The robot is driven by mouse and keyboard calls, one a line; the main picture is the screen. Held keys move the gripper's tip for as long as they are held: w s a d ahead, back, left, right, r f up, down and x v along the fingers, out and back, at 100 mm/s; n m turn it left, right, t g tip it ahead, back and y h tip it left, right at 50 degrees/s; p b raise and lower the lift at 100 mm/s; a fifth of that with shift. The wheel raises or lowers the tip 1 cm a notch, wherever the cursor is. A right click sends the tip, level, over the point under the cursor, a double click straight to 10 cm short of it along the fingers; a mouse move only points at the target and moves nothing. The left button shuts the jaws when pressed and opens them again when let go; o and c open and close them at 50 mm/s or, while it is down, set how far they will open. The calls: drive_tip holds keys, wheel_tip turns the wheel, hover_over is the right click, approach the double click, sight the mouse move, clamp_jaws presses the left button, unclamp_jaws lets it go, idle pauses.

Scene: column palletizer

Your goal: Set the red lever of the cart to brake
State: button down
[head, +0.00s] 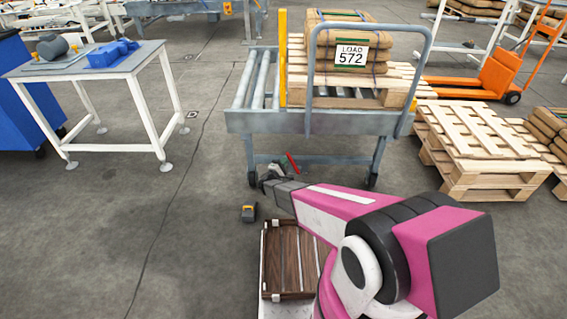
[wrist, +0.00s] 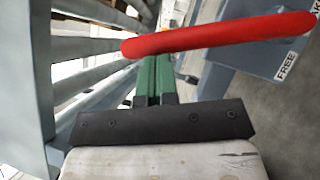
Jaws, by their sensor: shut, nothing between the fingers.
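The grey cart (head: 240,118) stands ahead with its red lever (head: 292,163) low under the near edge, tilted up to the left. My gripper (head: 266,180) is just left of and below the lever in the head view, small and dark. In the wrist view the red lever (wrist: 220,35) crosses the upper picture, over the tips of my shut green fingers (wrist: 153,82); contact cannot be told. A grey plate (wrist: 265,55) behind it reads FREE; a second label, cut off at the right edge, shows "AK". The lever's right end lies between these labels in the picture.
A load of sacks (head: 343,83) marked 572 sits on a pallet on the cart. Empty pallets (head: 480,150) stand right; a white-framed table (head: 120,70) stands left. The floor between table and cart is open.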

drive_tip(key=d+r+m+g+y, duration=0.2)
drive_tip(key=d+m+g+y, duration=0.1)
drive_tip(key=d+m, duration=0.5)
drive_tip(key=shift+s+d+r+m+g, duration=0.3)
drive_tip(key=shift+d+g, duration=0.5)
drive_tip(key=shift+d, duration=1)
drive_tip(key=shift+d+f, duration=0.1)
drive_tip(key=shift+d, duration=0.05)
